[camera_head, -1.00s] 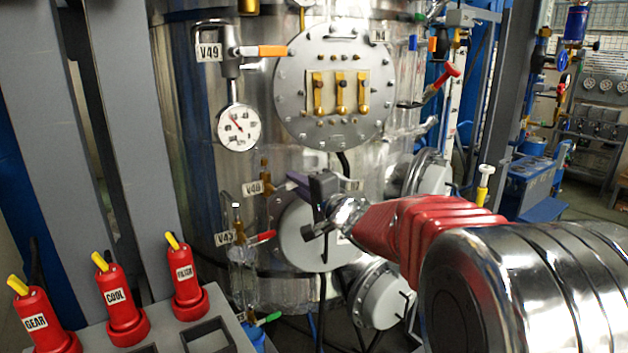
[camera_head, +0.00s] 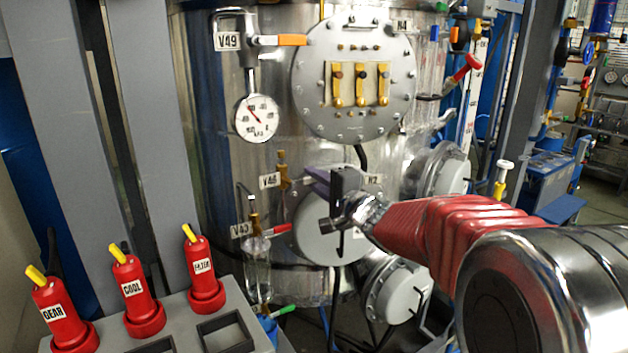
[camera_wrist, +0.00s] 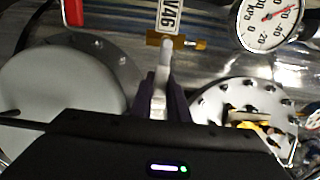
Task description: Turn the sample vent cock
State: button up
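The small brass cock labelled V46 (camera_head: 281,170) sits on the steel vessel wall, above the lower flange. No marking in view says "sample vent". In the wrist view its tag (camera_wrist: 170,14) and brass body (camera_wrist: 181,42) show at the top middle, with a pale handle (camera_wrist: 163,62) pointing down toward me. My gripper (camera_wrist: 162,88), with dark purple fingers, has this handle between its fingers and appears shut on it. In the head view my gripper (camera_head: 316,180) is just right of V46. The handle is hidden there.
The V43 cock with a red handle (camera_head: 275,230) is just below left. The V49 valve with an orange handle (camera_head: 290,40) and the gauge (camera_head: 257,117) are above. Red canisters (camera_head: 205,275) stand in a grey rack (camera_head: 235,310) at the lower left.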

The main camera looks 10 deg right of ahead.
jog(key=o, duration=0.5)
jog(key=shift+d+f, duration=0.15)
jog(key=shift+f, duration=0.1)
jog(key=shift+c, duration=0.2)
jog(key=shift+r, duration=0.1)
jog(key=shift+s, duration=0.1)
jog(key=v, duration=1.3)
jog(key=shift+s+d, duration=0.15)
jog(key=shift+s, duration=0.05)
